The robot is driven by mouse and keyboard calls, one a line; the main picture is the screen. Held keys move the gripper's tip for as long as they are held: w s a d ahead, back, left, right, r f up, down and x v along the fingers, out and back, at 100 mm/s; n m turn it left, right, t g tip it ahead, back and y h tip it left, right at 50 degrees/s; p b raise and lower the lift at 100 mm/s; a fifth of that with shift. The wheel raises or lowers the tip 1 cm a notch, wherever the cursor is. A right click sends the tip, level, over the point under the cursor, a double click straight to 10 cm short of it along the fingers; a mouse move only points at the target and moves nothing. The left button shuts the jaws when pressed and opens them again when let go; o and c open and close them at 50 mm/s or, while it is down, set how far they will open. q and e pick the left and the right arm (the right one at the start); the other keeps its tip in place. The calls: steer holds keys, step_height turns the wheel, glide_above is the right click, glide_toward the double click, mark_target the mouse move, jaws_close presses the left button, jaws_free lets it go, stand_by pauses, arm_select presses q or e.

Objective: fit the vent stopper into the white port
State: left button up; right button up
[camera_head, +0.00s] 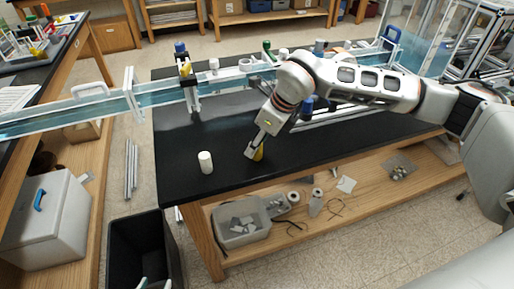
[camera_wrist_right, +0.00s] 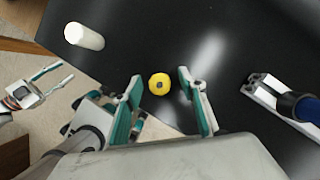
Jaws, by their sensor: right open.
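A yellow round piece with a dark centre, which looks like the vent stopper (camera_wrist_right: 159,84), is on the black table. In the head view the yellow piece (camera_head: 259,154) is partly hidden by my right gripper (camera_head: 253,152). In the right wrist view my right gripper (camera_wrist_right: 161,75) is open, its fingers on either side of the yellow piece with gaps to both. White fittings (camera_head: 213,65) show on the raised beam; I cannot tell which is the white port. My left gripper (camera_head: 155,283) is open and empty at the bottom left, also seen in the right wrist view (camera_wrist_right: 66,70).
The long beam with bluish panels (camera_head: 60,117) crosses behind. A blue-capped part (camera_wrist_right: 302,106) lies to the right. A black bin (camera_head: 140,245) stands before the table.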

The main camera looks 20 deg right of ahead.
steer(key=c, duration=1.1)
